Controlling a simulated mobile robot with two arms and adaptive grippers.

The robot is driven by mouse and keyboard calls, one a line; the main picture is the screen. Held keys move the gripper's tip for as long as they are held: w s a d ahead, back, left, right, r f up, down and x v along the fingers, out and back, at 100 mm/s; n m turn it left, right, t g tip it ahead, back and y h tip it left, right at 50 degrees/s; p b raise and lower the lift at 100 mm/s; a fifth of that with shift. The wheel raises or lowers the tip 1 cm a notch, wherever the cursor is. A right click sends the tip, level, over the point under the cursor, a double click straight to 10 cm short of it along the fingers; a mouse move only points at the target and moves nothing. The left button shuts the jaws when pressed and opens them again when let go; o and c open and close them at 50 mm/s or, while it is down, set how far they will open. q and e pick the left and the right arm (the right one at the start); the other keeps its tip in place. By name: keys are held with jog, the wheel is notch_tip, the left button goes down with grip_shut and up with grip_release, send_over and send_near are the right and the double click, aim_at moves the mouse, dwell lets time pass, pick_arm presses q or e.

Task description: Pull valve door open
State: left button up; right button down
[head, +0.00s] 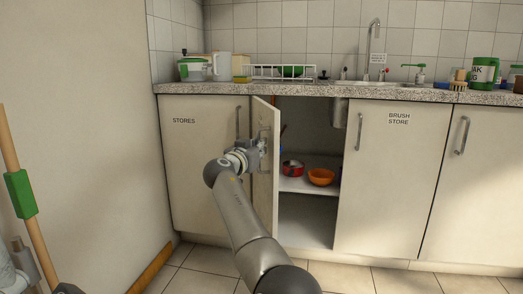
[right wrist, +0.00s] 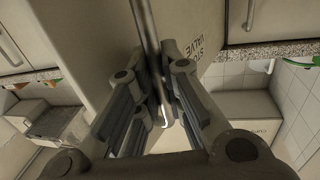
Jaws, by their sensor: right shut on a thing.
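The valve door (head: 262,190) is a pale cupboard door that stands swung out from the counter, seen nearly edge-on in the head view. Its lettering (right wrist: 195,50) shows upside down and partly hidden in the right wrist view. My right gripper (head: 263,150) is at the door's upper part. In the right wrist view its fingers (right wrist: 160,105) are shut around the metal bar handle (right wrist: 147,30). Grey parts at the lower left edge of the head view may belong to my left gripper (head: 25,262); its jaws cannot be made out.
A wooden pole with a green block (head: 20,194) stands left. Tiled floor (head: 350,278) lies in front.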

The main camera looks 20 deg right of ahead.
jog(key=shift+a, duration=0.15)
dwell(0.3)
jog(key=c, duration=1.5)
grip_release()
